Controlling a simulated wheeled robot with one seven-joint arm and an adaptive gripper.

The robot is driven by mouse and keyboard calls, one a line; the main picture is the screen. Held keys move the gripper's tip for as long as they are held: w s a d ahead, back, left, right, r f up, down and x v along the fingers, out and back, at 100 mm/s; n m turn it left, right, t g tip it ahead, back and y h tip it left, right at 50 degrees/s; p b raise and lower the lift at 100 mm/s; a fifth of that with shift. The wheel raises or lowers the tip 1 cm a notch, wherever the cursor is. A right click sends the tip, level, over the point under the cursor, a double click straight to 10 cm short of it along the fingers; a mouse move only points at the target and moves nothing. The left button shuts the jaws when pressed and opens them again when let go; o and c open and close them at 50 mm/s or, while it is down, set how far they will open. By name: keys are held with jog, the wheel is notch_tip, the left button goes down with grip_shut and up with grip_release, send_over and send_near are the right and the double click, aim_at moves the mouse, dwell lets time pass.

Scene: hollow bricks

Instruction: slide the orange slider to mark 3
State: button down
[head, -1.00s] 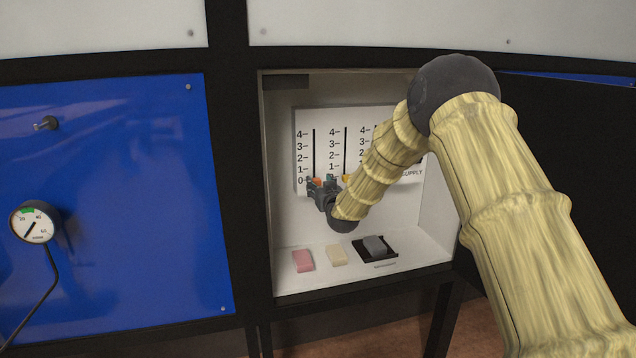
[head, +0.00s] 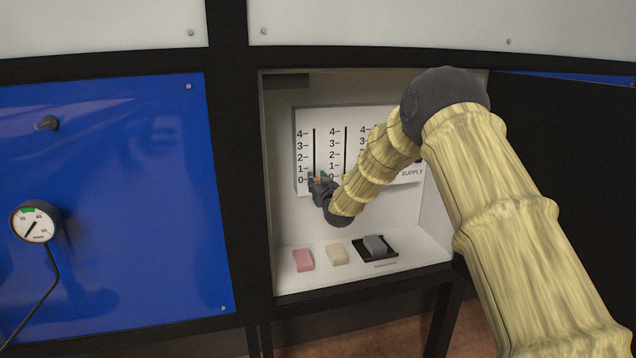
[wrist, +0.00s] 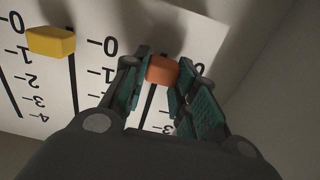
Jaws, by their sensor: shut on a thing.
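The orange slider (wrist: 162,70) sits on its track at the leftmost scale of the white panel (head: 300,118) in the head view, level with about mark 0. My gripper (wrist: 163,78) is shut on it, a teal-padded finger on each side. In the head view my gripper (head: 319,181) covers the low end of that scale, and only a bit of orange shows. The wrist view is upside down, with 0 at the top. Mark 3 of the leftmost scale (head: 300,146) shows clear above my gripper in the head view.
A yellow slider (wrist: 50,40) stands on the neighbouring track near mark 0. The cabinet's left wall (head: 278,200) is close to my gripper. The panel above my gripper is clear.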

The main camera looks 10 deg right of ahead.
aim_at(314, 142)
notch_tip(314, 142, up, 12)
jog(key=p, duration=0.3)
jog(key=shift+r, duration=0.1)
jog(key=c, duration=1.1)
grip_release()
jog(key=shift+s, duration=0.1)
jog(key=s, duration=0.8)
jog(key=s+d, duration=0.1)
jog(key=s, duration=0.2)
jog(key=shift+s, duration=0.4)
